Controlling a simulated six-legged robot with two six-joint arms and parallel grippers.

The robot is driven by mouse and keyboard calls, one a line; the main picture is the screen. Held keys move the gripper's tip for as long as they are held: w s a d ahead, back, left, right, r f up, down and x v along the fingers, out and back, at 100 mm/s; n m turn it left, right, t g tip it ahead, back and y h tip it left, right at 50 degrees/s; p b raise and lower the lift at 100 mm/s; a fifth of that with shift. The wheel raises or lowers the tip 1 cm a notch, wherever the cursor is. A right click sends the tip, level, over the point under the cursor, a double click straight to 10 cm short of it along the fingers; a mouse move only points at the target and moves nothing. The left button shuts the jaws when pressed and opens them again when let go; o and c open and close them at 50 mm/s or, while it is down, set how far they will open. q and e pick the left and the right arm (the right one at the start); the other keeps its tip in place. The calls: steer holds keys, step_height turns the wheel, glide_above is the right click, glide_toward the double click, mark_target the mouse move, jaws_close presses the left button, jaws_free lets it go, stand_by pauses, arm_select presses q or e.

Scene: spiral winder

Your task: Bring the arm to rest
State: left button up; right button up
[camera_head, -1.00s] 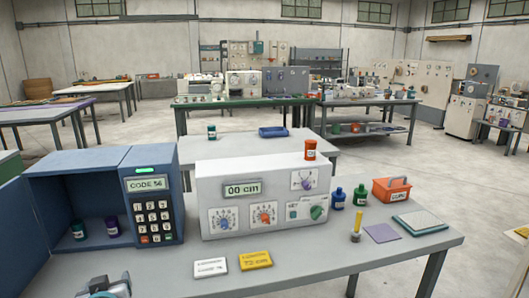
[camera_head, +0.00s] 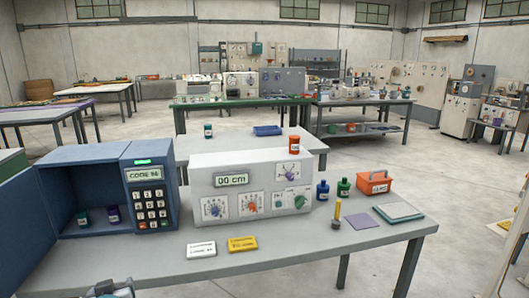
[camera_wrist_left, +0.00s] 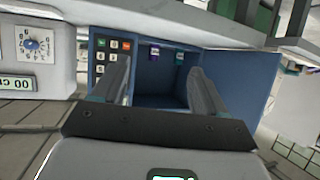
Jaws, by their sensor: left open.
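My left gripper (camera_head: 112,289) shows only in part at the bottom left edge of the head view, in front of the grey bench (camera_head: 290,252). In the left wrist view my left gripper (camera_wrist_left: 161,82) has its two dark fingers wide apart with nothing between them. Beyond the fingers is the open blue keypad cabinet (camera_head: 88,160), holding a green bottle (camera_head: 82,218) and a purple bottle (camera_head: 113,213). The cabinet also shows in the wrist view (camera_wrist_left: 158,100). My right gripper is not in either view.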

arm_select(q)
steer(key=s+d+f+m+g+h+p, duration=0.1)
steer(key=s+d+f+m+g+h, duration=0.2)
steer(key=f, duration=0.4)
steer(key=s+d+f+p, duration=0.1)
steer(key=s+d+f, duration=0.1)
steer(key=d+f, duration=0.35)
steer(key=s+d+f+m+g+h+p, duration=0.1)
steer(key=s+d+f+m+g+h, duration=0.15)
steer(key=f, duration=0.65)
steer(key=s+d+f+n+g+h, duration=0.1)
steer(key=s+d+f+g+h, duration=0.1)
steer(key=s+d, duration=0.3)
steer(key=s+d+f+n+g+h+p, duration=0.1)
steer(key=s+d+f+g+h, duration=0.2)
steer(key=s, duration=1)
steer(key=d+f, duration=0.2)
steer(key=d, duration=0.1)
steer(key=shift+s+d, duration=0.25)
steer(key=shift+s, duration=0.15)
steer(key=shift+g, duration=0.25)
steer(key=c, duration=0.6)
steer(key=shift+a, duration=0.1)
steer(key=shift+a, duration=0.1)
